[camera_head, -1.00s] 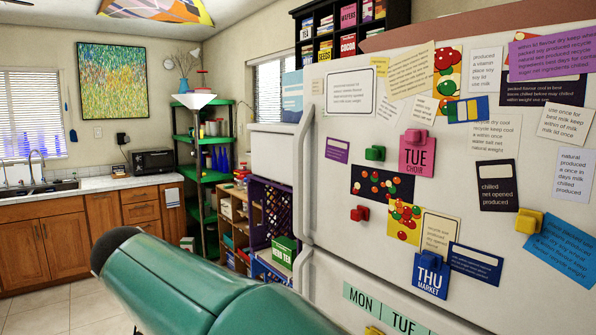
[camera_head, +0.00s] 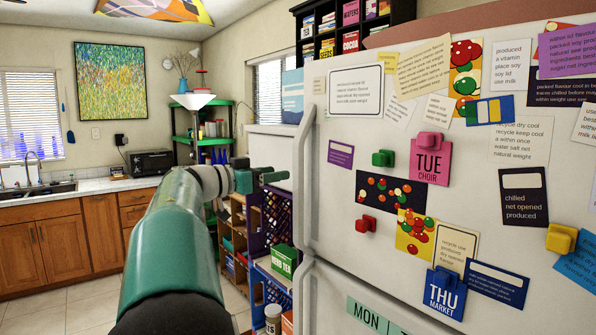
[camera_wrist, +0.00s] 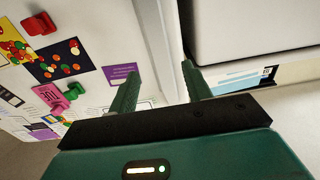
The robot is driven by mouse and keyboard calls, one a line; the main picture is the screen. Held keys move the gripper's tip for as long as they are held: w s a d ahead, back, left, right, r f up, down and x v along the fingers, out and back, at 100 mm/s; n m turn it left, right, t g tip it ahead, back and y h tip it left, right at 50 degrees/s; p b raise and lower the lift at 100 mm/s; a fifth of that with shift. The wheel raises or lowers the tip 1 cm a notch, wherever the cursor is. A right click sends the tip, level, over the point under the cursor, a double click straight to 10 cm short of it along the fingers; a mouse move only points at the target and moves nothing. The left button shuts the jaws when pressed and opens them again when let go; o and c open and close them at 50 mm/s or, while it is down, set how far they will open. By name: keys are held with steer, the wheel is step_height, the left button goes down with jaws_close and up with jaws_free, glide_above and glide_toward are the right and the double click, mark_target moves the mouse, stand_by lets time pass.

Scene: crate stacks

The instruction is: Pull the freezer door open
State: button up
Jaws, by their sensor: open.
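The white freezer door (camera_head: 450,216), the upper door of the fridge, fills the right side of the head view and looks shut. Its long white handle (camera_head: 303,165) runs down the left edge. My gripper (camera_head: 286,183) is open, just left of the handle, with its jaws pointing right. In the wrist view, my gripper (camera_wrist: 162,72) has its two green fingers apart. A pale upright strip at the door's edge (camera_wrist: 165,50) shows beyond and between them. I cannot tell whether the fingers touch the handle.
Magnets and notes cover the door, such as the pink note (camera_head: 430,162). The lower fridge door (camera_head: 330,305) is below. A green shelf (camera_head: 180,135) and a purple crate (camera_head: 275,215) stand left of the fridge. Tiled floor (camera_head: 65,310) is clear at front left.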

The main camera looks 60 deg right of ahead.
mark_target(295, 170)
steer(key=x, duration=0.8)
steer(key=shift+d, duration=0.1)
jaws_close()
